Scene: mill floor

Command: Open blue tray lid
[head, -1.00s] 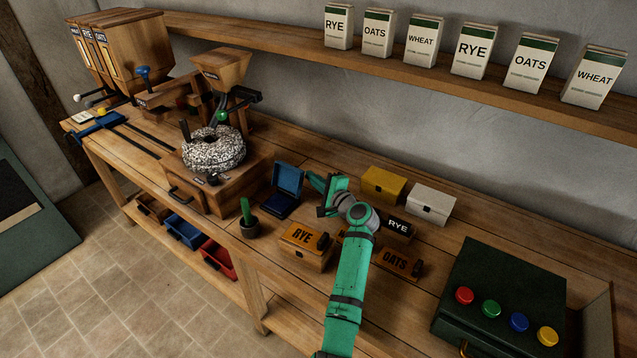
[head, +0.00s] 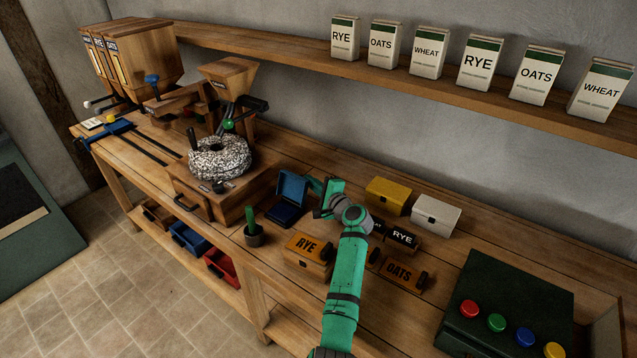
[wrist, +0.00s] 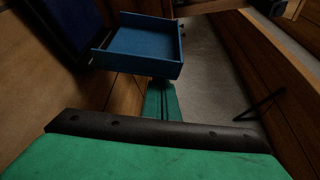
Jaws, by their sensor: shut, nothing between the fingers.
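The blue tray (head: 282,214) stands on the bench with its lid (head: 292,187) raised, roughly upright. My gripper (head: 312,184) is shut and empty just right of the lid, its fingers close to the lid's right edge. I cannot tell in the head view whether they touch. In the wrist view the blue lid (wrist: 140,46) shows as a shallow rimmed panel, and a dark blue part (wrist: 65,28) lies left of it. My green finger (wrist: 160,101) ends just below the lid in that view.
A yellow box (head: 387,194) and a white box (head: 436,214) stand right of my gripper. The millstone (head: 220,156) is to the left.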

